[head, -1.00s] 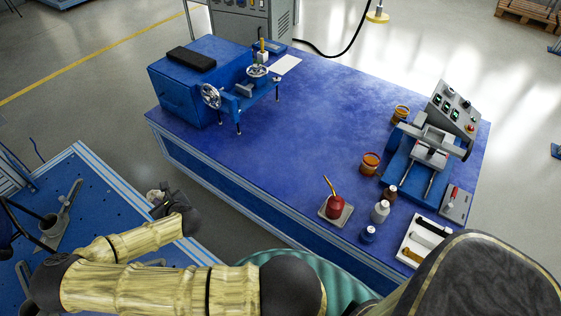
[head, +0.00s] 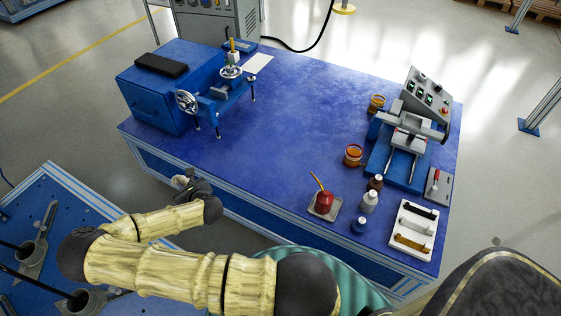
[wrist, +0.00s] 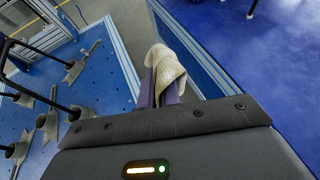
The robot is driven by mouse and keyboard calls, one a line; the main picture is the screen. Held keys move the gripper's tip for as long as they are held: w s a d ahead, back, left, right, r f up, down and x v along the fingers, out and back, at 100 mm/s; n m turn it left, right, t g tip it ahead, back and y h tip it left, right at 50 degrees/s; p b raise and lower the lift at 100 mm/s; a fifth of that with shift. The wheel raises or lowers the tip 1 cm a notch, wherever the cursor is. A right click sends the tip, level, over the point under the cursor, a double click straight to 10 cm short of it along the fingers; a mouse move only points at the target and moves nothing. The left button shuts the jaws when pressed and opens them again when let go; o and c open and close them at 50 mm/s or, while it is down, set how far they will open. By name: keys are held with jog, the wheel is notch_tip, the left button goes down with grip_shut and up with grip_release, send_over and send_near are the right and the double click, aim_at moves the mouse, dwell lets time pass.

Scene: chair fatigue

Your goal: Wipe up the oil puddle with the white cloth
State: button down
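The white cloth (wrist: 167,66) hangs crumpled over the fingertips of my gripper (wrist: 166,92) in the wrist view, and the fingers look closed on it. In the head view my gripper (head: 190,184) is just off the near-left edge of the blue workbench (head: 270,140); the cloth is too small to make out there. No distinct oil puddle shows; the bench top has only mottled shades and sheen. A red oil can (head: 324,202) with a thin spout stands on a small grey tray at the bench's front.
A blue machine with handwheels (head: 205,97) stands at the bench's left. A test rig (head: 408,135), bottles (head: 369,201), amber jars (head: 353,155) and a white tray (head: 412,228) fill its right. The middle is clear. A second blue table (head: 50,215) is at lower left.

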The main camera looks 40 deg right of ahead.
dwell(0.3)
jog(key=s+d+f+m+g+h+p, duration=0.25)
jog(key=d+m+g+h, duration=0.35)
jog(key=d, duration=0.5)
jog(key=s+d+f+m+g+h+p, duration=0.1)
jog(key=s+d+f+m+g+h, duration=0.25)
jog(key=d+m, duration=0.55)
jog(key=s+d+r+m+g+h, duration=0.3)
jog(key=s+d+r, duration=0.1)
jog(key=d, duration=0.5)
jog(key=shift+s+d+r+p, duration=0.15)
jog(key=shift+s+p, duration=0.2)
jog(key=shift+p, duration=0.05)
jog(key=shift+f+b, duration=2.95)
jog(key=shift+f, duration=1.6)
